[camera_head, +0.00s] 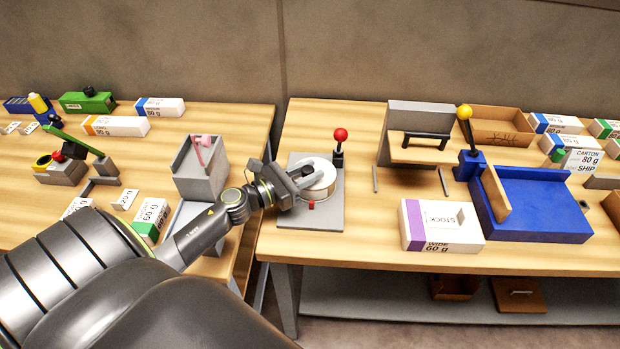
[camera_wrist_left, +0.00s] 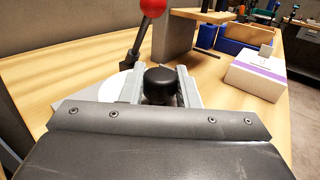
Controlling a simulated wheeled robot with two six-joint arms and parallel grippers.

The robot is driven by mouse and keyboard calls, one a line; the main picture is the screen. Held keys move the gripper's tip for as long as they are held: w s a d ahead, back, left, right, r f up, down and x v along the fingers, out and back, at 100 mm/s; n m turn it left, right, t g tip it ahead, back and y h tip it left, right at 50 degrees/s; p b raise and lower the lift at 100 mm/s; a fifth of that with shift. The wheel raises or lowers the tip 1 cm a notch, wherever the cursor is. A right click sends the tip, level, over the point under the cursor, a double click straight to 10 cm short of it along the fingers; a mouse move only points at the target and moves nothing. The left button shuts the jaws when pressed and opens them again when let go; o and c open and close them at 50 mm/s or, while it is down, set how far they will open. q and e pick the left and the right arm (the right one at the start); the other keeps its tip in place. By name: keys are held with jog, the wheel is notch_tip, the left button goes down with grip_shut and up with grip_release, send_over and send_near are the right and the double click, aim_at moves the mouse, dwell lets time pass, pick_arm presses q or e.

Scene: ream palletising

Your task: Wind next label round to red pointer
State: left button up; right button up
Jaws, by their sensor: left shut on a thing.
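The label dispenser is a white round drum (camera_head: 318,177) on a grey base plate (camera_head: 330,216) at the left end of the right-hand table. A small red pointer (camera_head: 311,205) stands at the drum's near edge. A red-balled lever (camera_head: 340,135) stands behind the drum. My left gripper (camera_head: 298,182) reaches in from the left over the drum's left side. In the left wrist view its jaws (camera_wrist_left: 160,88) are shut on a black round knob (camera_wrist_left: 161,80), with the white drum (camera_wrist_left: 113,90) beside it. The labels on the drum are too small to make out. My right gripper does not show.
A purple-ended ream (camera_head: 440,224) lies right of the dispenser, beside a blue tray (camera_head: 535,208) and a yellow-balled lever (camera_head: 464,112). A grey press-like stand (camera_head: 425,120) is behind. A grey box (camera_head: 200,170) stands left, across the gap between tables.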

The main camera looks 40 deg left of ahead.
pick_arm(q)
jog(key=shift+a+m+h+b, duration=0.15)
jog(key=shift+m+h+b, duration=0.35)
jog(key=shift+h+b, duration=0.1)
jog(key=shift+r+g, duration=0.1)
jog(key=shift+g, duration=0.2)
jog(key=o, duration=1)
jog(key=shift+c, duration=0.2)
